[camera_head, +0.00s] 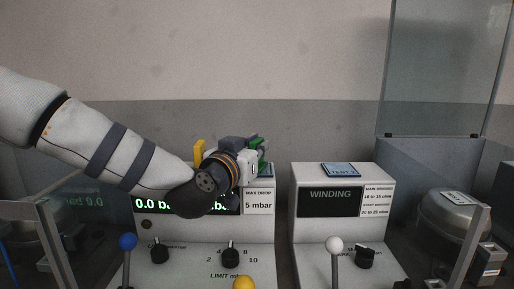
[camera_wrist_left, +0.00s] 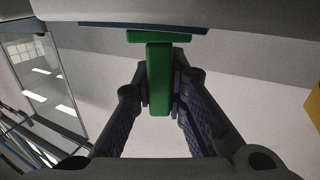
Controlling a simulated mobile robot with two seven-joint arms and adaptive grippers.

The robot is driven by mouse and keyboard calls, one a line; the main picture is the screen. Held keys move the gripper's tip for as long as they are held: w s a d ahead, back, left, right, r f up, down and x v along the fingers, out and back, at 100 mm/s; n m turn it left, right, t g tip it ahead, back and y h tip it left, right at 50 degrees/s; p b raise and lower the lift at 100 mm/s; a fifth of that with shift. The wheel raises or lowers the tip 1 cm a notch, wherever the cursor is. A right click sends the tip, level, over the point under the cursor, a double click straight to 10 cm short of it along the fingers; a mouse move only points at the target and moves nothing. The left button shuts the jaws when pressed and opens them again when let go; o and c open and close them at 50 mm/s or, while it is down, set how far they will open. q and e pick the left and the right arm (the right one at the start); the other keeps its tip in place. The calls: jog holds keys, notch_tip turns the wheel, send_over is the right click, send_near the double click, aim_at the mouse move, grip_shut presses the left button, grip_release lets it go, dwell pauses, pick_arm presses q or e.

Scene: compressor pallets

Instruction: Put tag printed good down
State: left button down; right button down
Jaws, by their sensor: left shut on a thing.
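My left gripper (camera_head: 256,158) is above the left test machine, its fingers partly hidden behind the wrist. In the left wrist view the two fingers (camera_wrist_left: 160,88) are shut on the green tag (camera_wrist_left: 158,75), one on each side of its upright part. A bit of the green tag (camera_head: 262,145) also shows at the gripper's tip in the head view. I cannot read any print on it. Whether it touches the surface beyond cannot be told.
A yellow piece (camera_head: 198,152) stands on top of the left machine (camera_head: 190,258), behind my arm. The right machine (camera_head: 343,210) reads WINDING and has a blue-edged pad (camera_head: 341,170) on top. A metal compressor (camera_head: 447,212) sits at the right under a raised clear lid (camera_head: 445,70).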

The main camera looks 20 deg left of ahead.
pick_arm(q)
jog(key=shift+f, duration=0.1)
jog(key=c, duration=1.6)
grip_release()
